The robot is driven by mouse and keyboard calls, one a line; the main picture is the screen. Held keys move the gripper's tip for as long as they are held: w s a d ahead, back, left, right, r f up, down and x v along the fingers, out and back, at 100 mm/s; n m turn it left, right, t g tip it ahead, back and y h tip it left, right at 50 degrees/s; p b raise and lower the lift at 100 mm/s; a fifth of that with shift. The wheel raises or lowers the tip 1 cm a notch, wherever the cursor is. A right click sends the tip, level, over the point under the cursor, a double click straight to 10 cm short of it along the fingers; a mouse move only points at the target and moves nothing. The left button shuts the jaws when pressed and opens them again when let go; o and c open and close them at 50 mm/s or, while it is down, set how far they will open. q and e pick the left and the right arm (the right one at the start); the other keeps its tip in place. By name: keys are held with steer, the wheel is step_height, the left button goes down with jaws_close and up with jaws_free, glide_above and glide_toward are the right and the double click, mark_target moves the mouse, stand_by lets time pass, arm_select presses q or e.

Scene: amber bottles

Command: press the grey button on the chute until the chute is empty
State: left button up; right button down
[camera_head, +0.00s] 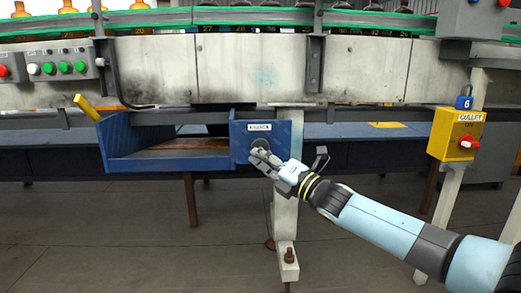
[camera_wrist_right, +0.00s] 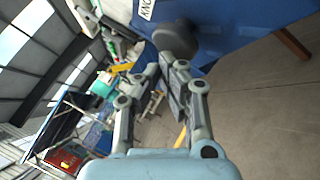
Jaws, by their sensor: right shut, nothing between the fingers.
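The blue chute (camera_head: 150,160) hangs below the conveyor, its open tray to the left and a labelled blue front panel (camera_head: 282,128) to the right. Its visible tray floor is brown and bare; part lies behind the walls. The grey button (camera_head: 261,144) is on that panel below the label, partly covered by my right gripper (camera_head: 259,156). In the right wrist view the button (camera_wrist_right: 175,37) is a dark round knob just beyond the fingertips (camera_wrist_right: 167,66). The fingers are shut and empty; contact with the button cannot be told. My left gripper is in neither view.
The conveyor (camera_head: 270,70) runs above, with amber bottles (camera_head: 68,7) on it. A yellow box (camera_head: 455,135) with a red knob is on a post at right. A button panel (camera_head: 50,67) is at left. A yellow handle (camera_head: 87,107) sticks up at the chute's left. The floor below is open.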

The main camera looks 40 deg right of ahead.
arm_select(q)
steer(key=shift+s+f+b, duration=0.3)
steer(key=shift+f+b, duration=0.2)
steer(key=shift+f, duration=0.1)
arm_select(e)
steer(key=shift+w+d, duration=0.45)
steer(key=shift+w, duration=0.3)
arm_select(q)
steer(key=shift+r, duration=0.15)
arm_select(e)
steer(key=shift+s, duration=0.1)
arm_select(q)
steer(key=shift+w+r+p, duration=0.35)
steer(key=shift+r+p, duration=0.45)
steer(key=shift+p, duration=0.05)
arm_select(e)
steer(key=shift+s+a, duration=0.35)
steer(key=shift+s, duration=0.2)
steer(key=shift+s+a, duration=0.35)
steer(key=shift+s, duration=0.2)
